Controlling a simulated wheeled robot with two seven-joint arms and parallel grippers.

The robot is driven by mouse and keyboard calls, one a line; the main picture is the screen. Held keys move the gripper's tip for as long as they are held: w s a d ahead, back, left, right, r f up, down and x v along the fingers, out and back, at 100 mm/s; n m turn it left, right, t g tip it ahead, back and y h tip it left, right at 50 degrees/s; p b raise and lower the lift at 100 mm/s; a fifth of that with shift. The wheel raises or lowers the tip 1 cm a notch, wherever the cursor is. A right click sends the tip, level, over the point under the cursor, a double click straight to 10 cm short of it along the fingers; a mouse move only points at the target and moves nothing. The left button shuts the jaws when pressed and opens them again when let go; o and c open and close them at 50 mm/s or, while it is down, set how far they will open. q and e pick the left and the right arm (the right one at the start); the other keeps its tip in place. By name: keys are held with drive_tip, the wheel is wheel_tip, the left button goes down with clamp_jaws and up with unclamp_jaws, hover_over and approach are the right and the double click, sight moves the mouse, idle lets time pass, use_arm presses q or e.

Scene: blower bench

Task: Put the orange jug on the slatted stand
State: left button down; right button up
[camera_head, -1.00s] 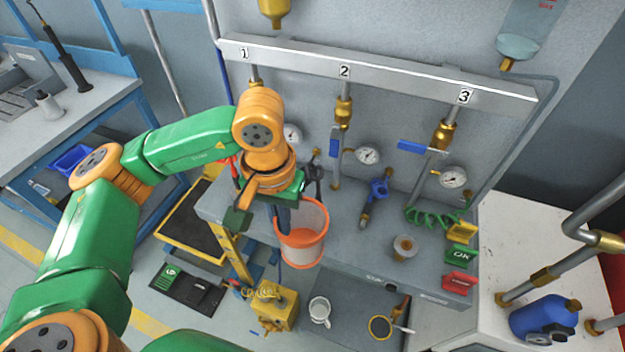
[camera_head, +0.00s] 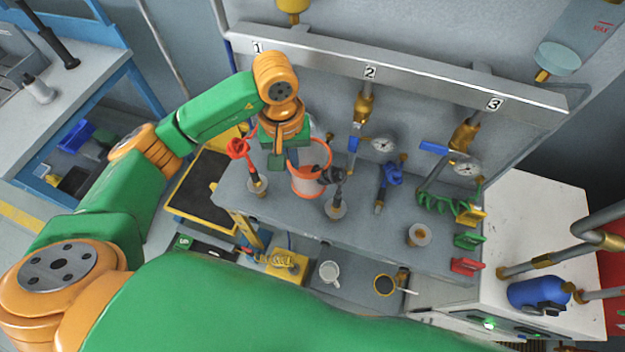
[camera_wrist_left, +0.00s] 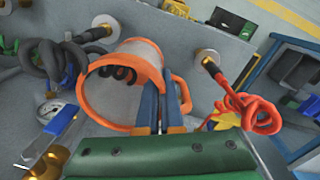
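The orange jug (camera_head: 308,183) has pale see-through walls, an orange rim and an orange lower band. It looks roughly upright over the grey bench, in front of the wall; I cannot tell whether its base touches the bench. My left gripper (camera_head: 291,158) is at its left side. In the left wrist view, the blue fingers (camera_wrist_left: 158,110) are close together at the jug's handle side, and the jug (camera_wrist_left: 105,88) shows its orange rim and handle. The gripper appears shut on the handle, partly hidden by the fingers. No slatted stand can be clearly made out. My right gripper is out of view.
A yellow-edged dark platform (camera_head: 205,185) lies left. Numbered pipes and gauges hang behind.

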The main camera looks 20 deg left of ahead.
sight(294, 184)
use_arm(q)
wheel_tip(294, 184, down, 7)
drive_tip(key=shift+s+f+p, duration=0.1)
drive_tip(key=shift+p, duration=0.6)
drive_tip(key=shift+f, duration=0.4)
drive_tip(key=shift+f+b, duration=0.2)
drive_tip(key=shift+b, duration=0.15)
drive_tip(key=c, duration=1.1)
unclamp_jaws()
drive_tip(key=shift+r, duration=0.1)
